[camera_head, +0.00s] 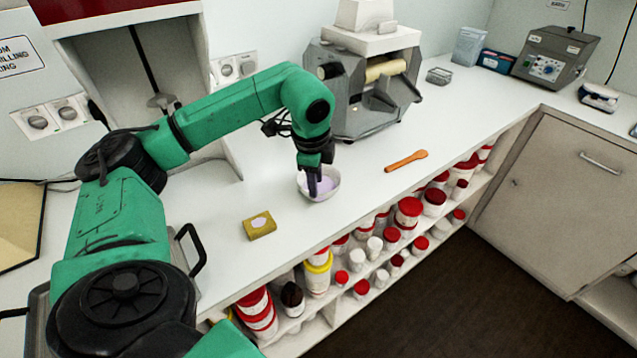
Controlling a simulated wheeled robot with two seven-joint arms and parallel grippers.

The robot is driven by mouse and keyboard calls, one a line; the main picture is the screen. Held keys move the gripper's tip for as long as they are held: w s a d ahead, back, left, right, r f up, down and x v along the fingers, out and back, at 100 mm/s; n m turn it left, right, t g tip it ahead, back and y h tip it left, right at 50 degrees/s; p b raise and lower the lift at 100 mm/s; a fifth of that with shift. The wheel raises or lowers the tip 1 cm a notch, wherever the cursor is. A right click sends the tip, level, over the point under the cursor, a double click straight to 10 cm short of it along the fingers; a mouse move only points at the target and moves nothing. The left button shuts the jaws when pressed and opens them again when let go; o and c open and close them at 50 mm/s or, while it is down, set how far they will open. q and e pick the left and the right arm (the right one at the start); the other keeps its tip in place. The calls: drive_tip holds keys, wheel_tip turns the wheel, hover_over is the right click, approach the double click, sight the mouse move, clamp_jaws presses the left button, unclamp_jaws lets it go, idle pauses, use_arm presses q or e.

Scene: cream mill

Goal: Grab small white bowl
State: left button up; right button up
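The small white bowl (328,191) stands upright on the white counter (360,178) and has something pale lilac inside. My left gripper (319,190) comes down from above, with its dark fingers pointing into the bowl's left part. The fingers overlap the rim and inside of the bowl in this view. I cannot tell whether they touch the bowl or whether they are open or shut. My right gripper is not in view.
A yellow-green block (260,229) lies left of the bowl, and an orange spatula (406,161) lies to the right. A grey mill (366,95) stands behind. Shelves with red-lidded jars (408,212) are below the counter's front edge.

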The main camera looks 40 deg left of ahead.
use_arm(q)
drive_tip(key=shift+d+f, duration=0.15)
drive_tip(key=shift+f, duration=1.2)
clamp_jaws()
drive_tip(key=shift+w, duration=0.1)
